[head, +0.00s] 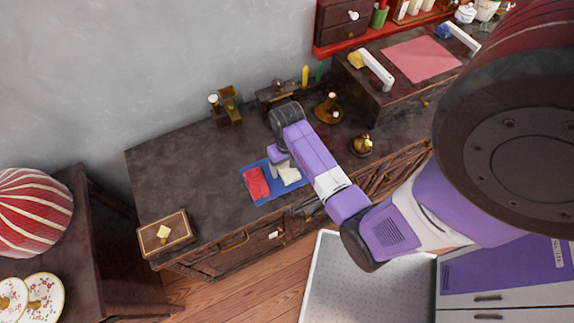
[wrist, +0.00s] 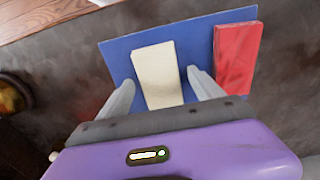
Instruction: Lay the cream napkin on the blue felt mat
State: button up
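The cream napkin (wrist: 158,75) lies flat on the blue felt mat (wrist: 195,40). In the head view the napkin (head: 290,176) is on the right part of the mat (head: 274,191). My gripper (wrist: 159,80) is open, with one finger on each side of the napkin and a small gap at each side. In the head view my gripper (head: 279,156) is just over the mat's back edge.
A red folded cloth (head: 257,183) lies beside the napkin on the mat. Brass pieces (head: 327,108) stand on the dark cabinet top to the right and behind. A wooden box (head: 165,234) sits at the front left corner. The cabinet's left part is clear.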

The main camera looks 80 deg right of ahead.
jog(key=shift+r, duration=0.1)
notch_tip(320, 180, up, 12)
jog(key=n+t+h, duration=0.3)
send_near(287, 169)
jog(key=w+a, duration=0.1)
jog(key=a, duration=0.1)
jog(key=a+r+n+t, duration=0.3)
jog(key=a+t, duration=0.1)
jog(key=a, duration=0.3)
jog(key=s+a+r+n+t+y, duration=0.1)
jog(key=s+a+r+t, duration=0.2)
jog(key=a+r, duration=0.4)
jog(key=s+a+r+n+t+y, duration=0.2)
jog(key=a+r+t, duration=0.3)
jog(key=r, duration=0.9)
jog(key=s+a, duration=0.1)
jog(key=a, duration=0.1)
jog(key=shift+s+a+n, duration=0.25)
jog(key=shift+a+n, duration=0.05)
jog(key=shift+a, duration=0.1)
